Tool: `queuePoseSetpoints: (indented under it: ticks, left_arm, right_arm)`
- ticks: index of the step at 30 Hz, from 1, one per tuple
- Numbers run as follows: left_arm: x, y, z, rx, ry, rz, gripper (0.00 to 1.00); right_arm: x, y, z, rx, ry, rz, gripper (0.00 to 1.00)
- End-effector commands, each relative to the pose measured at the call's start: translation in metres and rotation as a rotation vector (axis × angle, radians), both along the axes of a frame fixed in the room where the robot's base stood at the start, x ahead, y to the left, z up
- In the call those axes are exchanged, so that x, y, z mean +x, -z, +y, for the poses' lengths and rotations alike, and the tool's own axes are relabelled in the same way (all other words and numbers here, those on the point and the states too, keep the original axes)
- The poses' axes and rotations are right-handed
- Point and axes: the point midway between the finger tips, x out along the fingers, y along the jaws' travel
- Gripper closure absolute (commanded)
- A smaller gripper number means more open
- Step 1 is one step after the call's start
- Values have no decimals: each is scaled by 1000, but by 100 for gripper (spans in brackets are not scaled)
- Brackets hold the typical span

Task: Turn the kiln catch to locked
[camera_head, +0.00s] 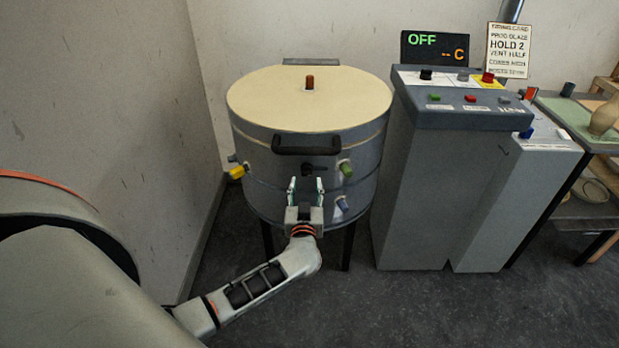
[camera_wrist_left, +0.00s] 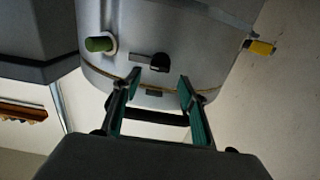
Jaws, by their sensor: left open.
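The kiln (camera_head: 262,165) is a round grey drum with a cream lid (camera_head: 265,100) that looks closed. The kiln catch (camera_head: 314,168) is a small black lever on the drum's front, below the black lid handle (camera_head: 307,150). My right gripper is not in view.
A grey control cabinet (camera_head: 430,190) stands close on the right, with a display (camera_head: 436,47) reading OFF. A wall is on the left.

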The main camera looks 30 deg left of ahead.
Motion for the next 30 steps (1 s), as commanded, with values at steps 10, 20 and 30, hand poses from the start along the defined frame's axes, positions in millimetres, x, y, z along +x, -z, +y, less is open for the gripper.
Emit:
queuePoseSetpoints:
  ticks: [10, 20, 30]
  left_arm:
    - [39, 2, 24, 0, 1, 0, 58]
    - [44, 0, 27, -1, 1, -1, 58]
    - [44, 0, 27, -1, 1, -1, 96]
  right_arm:
    - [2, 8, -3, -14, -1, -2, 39]
    - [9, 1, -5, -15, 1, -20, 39]
    - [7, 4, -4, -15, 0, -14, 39]
